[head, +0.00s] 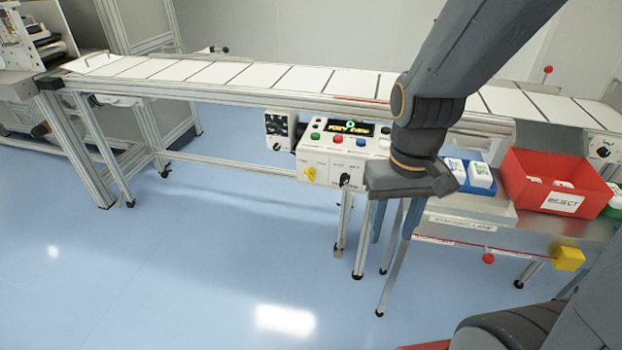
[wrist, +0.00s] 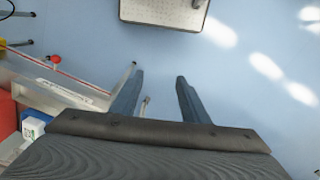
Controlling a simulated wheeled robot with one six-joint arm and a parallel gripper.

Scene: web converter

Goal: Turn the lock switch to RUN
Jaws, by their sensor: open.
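A white control panel (head: 320,159) hangs on the front of the conveyor frame in the head view. It has a small lit display (head: 349,128), several coloured buttons, a yellow knob (head: 311,174) and a black switch (head: 345,180) low on its face. Which control is the lock switch, and its position, are too small to tell.
A conveyor (head: 250,77) with white panels runs along the back. A red reject bin (head: 535,168) and a blue tray (head: 465,186) stand on a metal table at the right. A yellow block (head: 568,258) sits at its edge. The floor (head: 180,270) in front is clear.

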